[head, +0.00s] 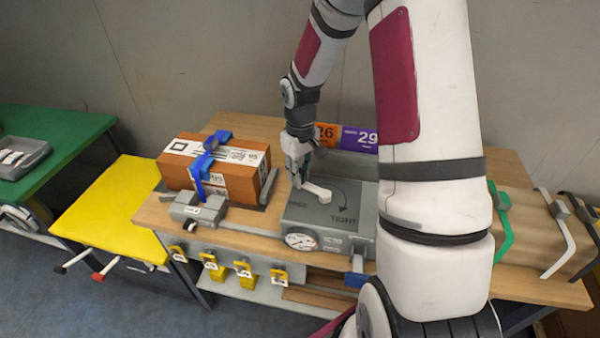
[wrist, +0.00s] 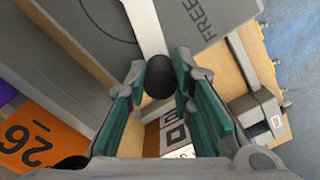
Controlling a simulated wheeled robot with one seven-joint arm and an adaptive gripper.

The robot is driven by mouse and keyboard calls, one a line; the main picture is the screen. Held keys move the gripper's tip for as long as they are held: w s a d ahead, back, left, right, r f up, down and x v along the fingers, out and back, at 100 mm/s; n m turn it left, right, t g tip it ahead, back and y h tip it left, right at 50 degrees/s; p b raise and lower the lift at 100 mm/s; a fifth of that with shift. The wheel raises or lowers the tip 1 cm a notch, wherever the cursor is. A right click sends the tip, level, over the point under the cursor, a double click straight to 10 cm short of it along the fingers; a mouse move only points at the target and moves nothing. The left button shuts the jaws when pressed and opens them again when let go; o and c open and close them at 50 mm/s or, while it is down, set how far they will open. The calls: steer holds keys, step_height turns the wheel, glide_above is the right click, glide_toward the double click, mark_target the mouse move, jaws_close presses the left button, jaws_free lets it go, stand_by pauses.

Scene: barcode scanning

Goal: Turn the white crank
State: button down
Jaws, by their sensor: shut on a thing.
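The white crank (head: 318,192) sits on top of a grey box (head: 325,215) with a dial on its front. The box top carries the words FREE and TIGHT and a curved arrow. My gripper (head: 297,178) reaches down from above at the left end of the crank. In the wrist view, the white crank arm (wrist: 146,25) ends at a dark round knob (wrist: 160,77). The green-padded fingers of my gripper (wrist: 163,90) are on either side of this knob and shut on it. The crank points left, toward the FREE side.
A brown carton (head: 250,172) with a blue strap stands left of the box, with a small grey device (head: 198,207) in front. Orange and purple number cards (head: 360,138) stand behind. A strapped package (head: 535,230) lies at the right. A yellow table (head: 112,210) is at the left.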

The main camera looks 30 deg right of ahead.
steer(key=shift+w+d, duration=0.1)
